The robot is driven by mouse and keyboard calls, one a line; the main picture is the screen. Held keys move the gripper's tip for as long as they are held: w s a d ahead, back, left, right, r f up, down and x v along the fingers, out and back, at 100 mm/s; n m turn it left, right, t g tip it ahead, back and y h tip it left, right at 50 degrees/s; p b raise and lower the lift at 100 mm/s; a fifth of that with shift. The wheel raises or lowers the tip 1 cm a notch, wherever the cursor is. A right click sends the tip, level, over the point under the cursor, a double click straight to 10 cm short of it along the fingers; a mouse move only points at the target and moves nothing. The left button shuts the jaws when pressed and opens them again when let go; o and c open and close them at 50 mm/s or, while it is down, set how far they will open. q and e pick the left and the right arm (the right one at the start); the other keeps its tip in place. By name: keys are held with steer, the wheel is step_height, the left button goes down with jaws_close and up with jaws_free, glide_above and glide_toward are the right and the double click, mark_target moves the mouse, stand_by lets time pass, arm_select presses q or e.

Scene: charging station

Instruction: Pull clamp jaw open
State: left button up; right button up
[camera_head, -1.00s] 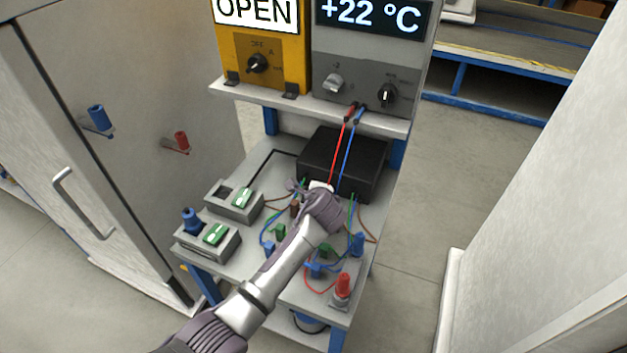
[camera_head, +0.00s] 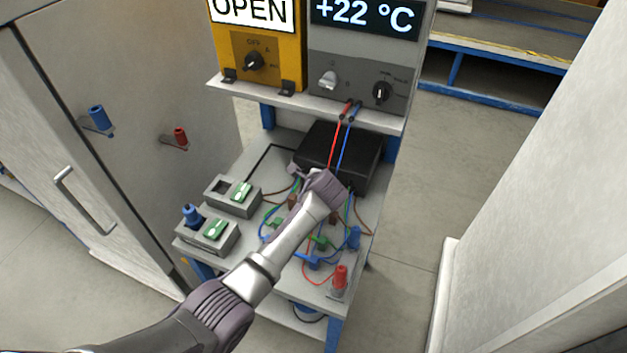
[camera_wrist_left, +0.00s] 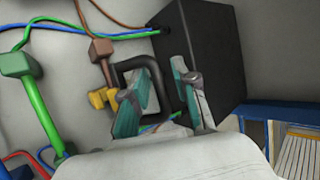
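My left gripper (camera_head: 307,177) is over the bench, close to the front of the black box (camera_head: 345,150). In the left wrist view its two teal-padded fingers (camera_wrist_left: 157,92) stand apart, near the black box (camera_wrist_left: 205,55). A black bent bracket (camera_wrist_left: 124,66) is by the left finger, which hides part of it; I cannot tell whether they touch. A small yellow piece (camera_wrist_left: 102,97) sits left of that finger. No part is clearly recognisable as the clamp jaw; the bracket may belong to it. My right gripper is out of view.
Green, brown and blue leads and plugs crowd the bench, including a brown plug (camera_wrist_left: 102,49) and a green plug (camera_wrist_left: 20,62). A red terminal (camera_head: 340,277) is at the front right. A shelf edge (camera_head: 300,103) overhangs the back. Two switch boxes (camera_head: 205,238) stand left.

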arm_select(q)
steer(key=v, duration=1.2)
steer(key=shift+c, duration=0.3)
